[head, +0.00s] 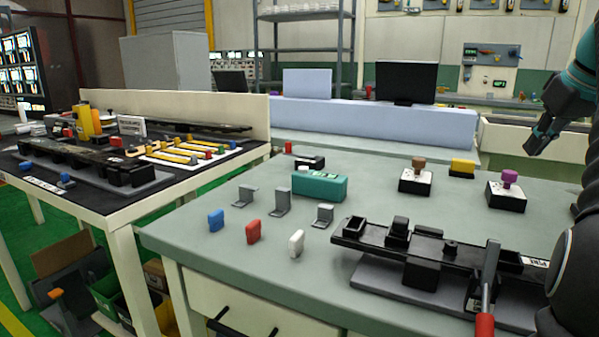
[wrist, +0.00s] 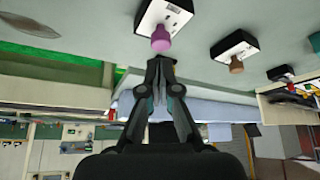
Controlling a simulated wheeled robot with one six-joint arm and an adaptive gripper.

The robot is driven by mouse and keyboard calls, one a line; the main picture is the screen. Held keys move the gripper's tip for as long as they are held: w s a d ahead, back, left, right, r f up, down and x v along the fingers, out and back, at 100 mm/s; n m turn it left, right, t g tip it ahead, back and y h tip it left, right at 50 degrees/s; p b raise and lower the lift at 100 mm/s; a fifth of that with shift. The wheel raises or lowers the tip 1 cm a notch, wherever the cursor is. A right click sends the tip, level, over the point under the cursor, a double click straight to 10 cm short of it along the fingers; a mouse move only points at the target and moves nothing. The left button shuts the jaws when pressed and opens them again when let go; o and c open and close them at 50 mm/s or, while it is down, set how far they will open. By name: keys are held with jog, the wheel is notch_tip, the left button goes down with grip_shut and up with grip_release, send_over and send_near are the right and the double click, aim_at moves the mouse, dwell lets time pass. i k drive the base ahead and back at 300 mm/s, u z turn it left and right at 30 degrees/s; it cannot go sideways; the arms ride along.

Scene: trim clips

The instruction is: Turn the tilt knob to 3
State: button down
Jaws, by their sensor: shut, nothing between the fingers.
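Two dial boxes stand on the grey-green table. One has a purple knob (head: 509,177) on a white-topped black box (head: 506,197). The other has a brown knob (head: 418,164) on a similar box (head: 415,184). Their labels are too small to read, so I cannot tell which is the tilt knob. My gripper (head: 533,147) is shut and empty, in the air above and right of the purple knob, apart from it. In the upside-down wrist view, the purple knob (wrist: 160,40) appears just beyond my fingertips (wrist: 160,62), and the brown knob (wrist: 236,65) is to the right.
A yellow block (head: 462,167) stands between the dial boxes. A black fixture (head: 440,250) with a red-handled lever (head: 486,300) fills the front right. A teal box (head: 319,186), grey brackets and coloured clips stand to the left.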

aim_at(418, 163)
jog(key=k, duration=1)
